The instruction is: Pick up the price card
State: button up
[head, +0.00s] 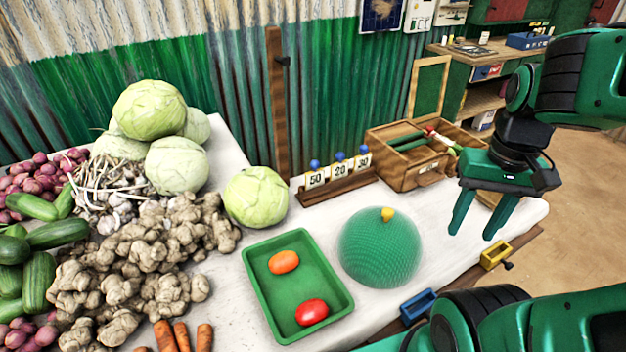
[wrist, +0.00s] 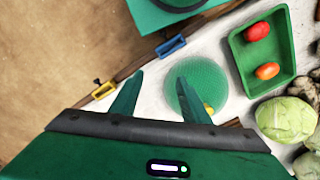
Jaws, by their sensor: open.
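Three white price cards stand in a wooden rack (head: 340,187) at the back of the table. They are a "50" card (head: 316,179), a "20" card (head: 341,171) and a "30" card (head: 363,161), each with a blue knob on top. My gripper (head: 471,235) is open and empty, fingers pointing down, over the right end of the table. It is well to the right of the cards, apart from them. In the wrist view my open fingers (wrist: 160,76) show, but no card can be made out there.
A green mesh dome (head: 380,250) with a yellow knob stands before the rack. A green tray (head: 262,305) holds an orange and a red tomato. A wooden box (head: 410,178) stands right of the rack, a cabbage (head: 256,197) left. Blue (head: 417,306) and yellow (head: 495,255) holders line the edge.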

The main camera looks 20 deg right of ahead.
jog(key=w+r+n, duration=0.2)
jog(key=w+n, duration=0.4)
jog(key=w, duration=0.7)
jog(key=n, duration=1.5)
send_near(315, 170)
jog(key=shift+s+d+f, duration=0.15)
jog(key=shift+d+f, duration=0.15)
jog(key=shift+d, duration=0.1)
jog(key=shift+n, duration=0.4)
jog(key=f, duration=0.3)
jog(key=a+f, duration=0.1)
jog(key=f, duration=0.1)
jog(key=shift+w, duration=0.35)
jog(key=shift+w+d+f, duration=0.1)
jog(key=shift+f, duration=1.45)
jog(key=shift+w+f, duration=0.1)
jog(key=shift+f, duration=1.5)
jog(key=shift+c, duration=0.3)
grip_shut()
